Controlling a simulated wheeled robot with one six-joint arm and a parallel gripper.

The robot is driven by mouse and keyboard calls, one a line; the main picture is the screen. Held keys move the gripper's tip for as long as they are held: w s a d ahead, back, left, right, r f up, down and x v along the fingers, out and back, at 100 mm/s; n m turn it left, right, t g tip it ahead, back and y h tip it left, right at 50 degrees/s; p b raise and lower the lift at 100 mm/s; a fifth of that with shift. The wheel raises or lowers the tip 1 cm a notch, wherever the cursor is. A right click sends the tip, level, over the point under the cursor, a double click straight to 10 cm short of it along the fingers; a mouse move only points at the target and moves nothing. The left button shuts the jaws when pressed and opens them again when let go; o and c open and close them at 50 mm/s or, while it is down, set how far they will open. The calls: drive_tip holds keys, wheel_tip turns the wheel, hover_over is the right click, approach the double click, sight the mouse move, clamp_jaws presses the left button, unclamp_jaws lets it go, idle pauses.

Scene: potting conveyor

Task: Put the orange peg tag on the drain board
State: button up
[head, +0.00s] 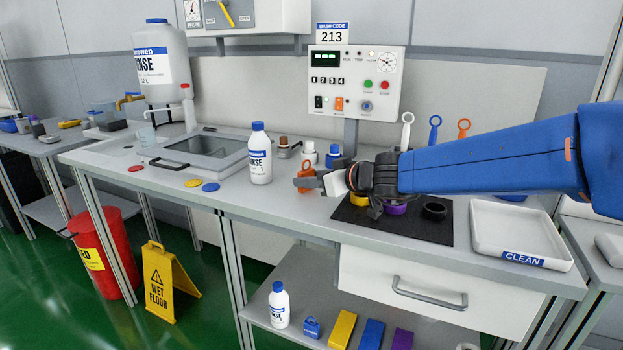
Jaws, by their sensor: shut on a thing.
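My gripper (316,182) is shut on an orange peg tag (305,170) with a ring-shaped top, held above the counter left of the dark mat. The fingers hide part of the tag. Another orange ring-topped tag (464,126) stands upright at the back right, beside a blue one (435,123) and a white one (407,120). I cannot tell for sure which surface is the drain board; a pale flat section (112,152) lies left of the sink (205,150).
A white rinse bottle (260,165) stands left of my gripper, with small bottles (309,153) behind. The dark mat (440,232) holds coloured rings under my arm. A CLEAN tray (490,245) is at right. Red, yellow and blue discs (193,183) lie along the front left counter.

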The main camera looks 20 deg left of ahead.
drive_tip(key=o, duration=1)
drive_tip(key=shift+d+r, duration=0.1)
drive_tip(key=shift+r, duration=0.1)
drive_tip(key=v, duration=1.1)
drive_tip(key=shift+s+d, duration=0.25)
drive_tip(key=shift+d, duration=0.1)
